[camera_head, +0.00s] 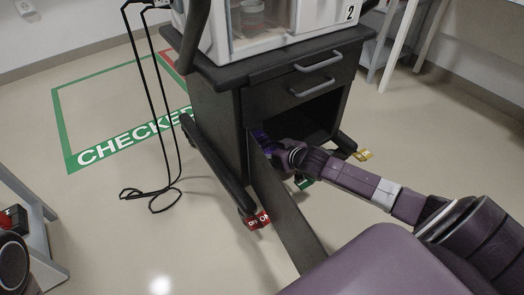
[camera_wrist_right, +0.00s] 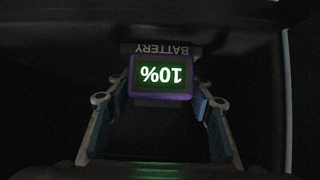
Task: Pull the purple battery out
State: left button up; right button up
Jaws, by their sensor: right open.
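The purple battery (camera_wrist_right: 160,76) shows in the right wrist view, seated under an upside-down BATTERY label. Its lit screen reads 10% in green, also upside down. My right gripper (camera_wrist_right: 160,98) is open, with one finger on each side of the battery's lower part. The fingers look apart from its sides, though the dark makes this hard to judge. In the head view my right gripper (camera_head: 276,147) reaches into the open lower compartment of the dark cart (camera_head: 216,112). The battery is not clearly distinguishable there. My left gripper is not in view.
The compartment's open door (camera_head: 285,215) swings toward me, beside my right arm. A drawer (camera_head: 305,88) with handles is above. Red ON/OFF (camera_head: 257,219) and yellow (camera_head: 361,155) caster pedals stick out below. A black cable (camera_head: 165,195) lies on the floor at left.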

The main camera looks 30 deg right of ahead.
jog(key=shift+w+f, duration=0.1)
jog(key=shift+w, duration=0.1)
dwell(0.6)
jog(key=shift+p, duration=0.45)
jog(key=c, duration=1.3)
